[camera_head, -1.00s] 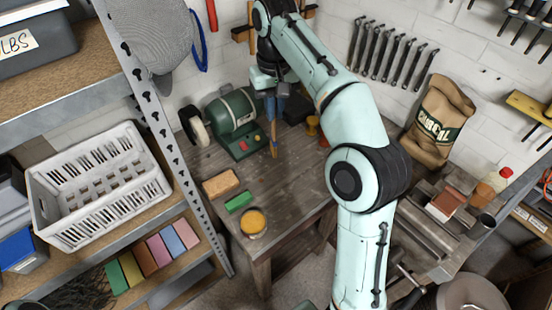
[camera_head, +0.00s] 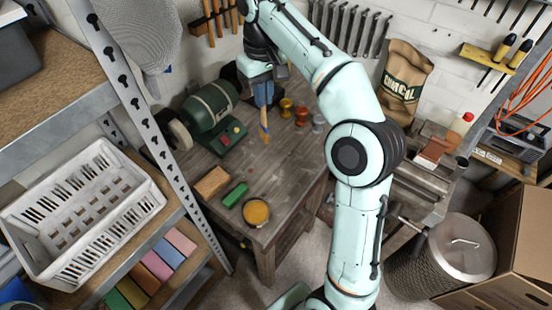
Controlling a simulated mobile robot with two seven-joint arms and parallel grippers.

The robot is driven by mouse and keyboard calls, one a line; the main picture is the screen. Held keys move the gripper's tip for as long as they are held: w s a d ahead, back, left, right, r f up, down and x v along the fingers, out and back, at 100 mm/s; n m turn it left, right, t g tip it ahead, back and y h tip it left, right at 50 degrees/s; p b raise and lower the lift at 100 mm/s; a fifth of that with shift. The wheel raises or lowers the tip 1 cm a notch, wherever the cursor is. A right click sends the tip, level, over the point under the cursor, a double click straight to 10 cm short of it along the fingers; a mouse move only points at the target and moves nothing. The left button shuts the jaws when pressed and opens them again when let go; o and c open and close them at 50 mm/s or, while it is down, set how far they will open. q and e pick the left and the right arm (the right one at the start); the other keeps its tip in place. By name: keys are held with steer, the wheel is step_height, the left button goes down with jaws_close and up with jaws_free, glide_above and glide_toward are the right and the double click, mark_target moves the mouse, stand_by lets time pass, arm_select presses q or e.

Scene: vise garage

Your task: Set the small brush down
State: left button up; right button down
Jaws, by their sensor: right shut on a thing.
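The small brush (camera_head: 264,125) hangs upright, bristles down, from my right gripper (camera_head: 262,92). It has a light brown lower part and tan bristles at the tip. My right gripper is shut on its upper part, in front of the bench grinder's right side. The brush tip shows over the wooden workbench (camera_head: 290,165); I cannot tell whether it touches the top. My left gripper is not in view.
On the bench are a green bench grinder (camera_head: 212,112), a tan block (camera_head: 211,182), a green block (camera_head: 235,195), an open round tin (camera_head: 256,212) and small spools (camera_head: 286,108). A metal shelf with a white basket (camera_head: 85,215) stands left. The bench middle is clear.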

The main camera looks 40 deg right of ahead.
steer(key=shift+f, duration=0.15)
glide_above(267, 140)
steer(key=w, duration=0.1)
steer(key=f, duration=0.3)
steer(key=d+f, duration=0.1)
steer(key=f, duration=0.1)
steer(key=shift+w, duration=0.15)
step_height(267, 140, down, 11)
steer(key=shift+a+r+b, duration=0.1)
steer(key=shift+r+b, duration=0.1)
steer(key=shift+b, duration=1)
arm_select(q)
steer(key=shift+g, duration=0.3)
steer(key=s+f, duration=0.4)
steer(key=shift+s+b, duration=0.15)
steer(key=shift+b, duration=0.15)
arm_select(e)
step_height(267, 140, down, 4)
steer(key=shift+w, duration=0.1)
